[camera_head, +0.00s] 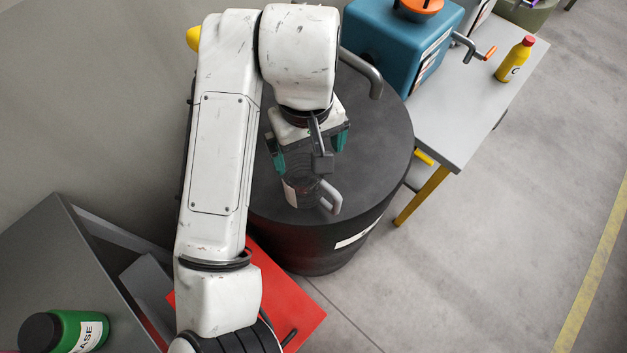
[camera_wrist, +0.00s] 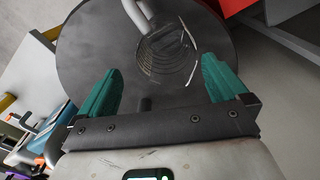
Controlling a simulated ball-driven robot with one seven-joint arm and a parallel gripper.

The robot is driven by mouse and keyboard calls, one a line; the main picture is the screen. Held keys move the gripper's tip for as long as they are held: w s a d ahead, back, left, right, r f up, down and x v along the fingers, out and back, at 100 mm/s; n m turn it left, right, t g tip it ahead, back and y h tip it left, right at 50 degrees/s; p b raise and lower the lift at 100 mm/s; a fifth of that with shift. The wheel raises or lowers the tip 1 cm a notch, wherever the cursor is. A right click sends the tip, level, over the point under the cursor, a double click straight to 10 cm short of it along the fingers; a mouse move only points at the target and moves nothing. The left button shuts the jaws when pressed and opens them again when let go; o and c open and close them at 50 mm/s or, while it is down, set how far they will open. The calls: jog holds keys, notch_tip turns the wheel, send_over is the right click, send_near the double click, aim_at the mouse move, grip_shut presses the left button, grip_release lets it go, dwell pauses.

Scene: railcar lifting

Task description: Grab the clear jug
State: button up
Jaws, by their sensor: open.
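The clear jug (camera_head: 302,190) stands on top of a dark round drum (camera_head: 377,150), with a pale label and a grey handle on its right side. My gripper (camera_head: 310,152) is above and just behind the jug, with its green fingers spread. In the wrist view the jug (camera_wrist: 167,55) lies ahead of and between the open fingers (camera_wrist: 160,82), seen from above, with its handle toward the top left. The fingers are apart and nothing is held between them. Part of the jug is hidden by my gripper in the head view.
A grey table (camera_head: 470,105) at the right holds a blue machine (camera_head: 400,42) with a crank and a yellow bottle (camera_head: 515,60). A red panel (camera_head: 290,300) and a green jar (camera_head: 65,332) are at the lower left. Open floor lies to the right.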

aim_at(313, 187)
jog(key=shift+s+a+f+b, duration=0.1)
jog(key=shift+f+b, duration=0.05)
jog(key=shift+f, duration=1.65)
jog(key=shift+s+a+f+b, duration=0.1)
jog(key=shift+s+f+b, duration=0.05)
jog(key=shift+f, duration=1.65)
jog(key=shift+s+f+b, duration=0.1)
jog(key=shift+f+b, duration=0.05)
jog(key=shift+f, duration=1.65)
jog(key=shift+c, duration=0.4)
jog(key=c, duration=0.7)
jog(key=shift+r, duration=0.1)
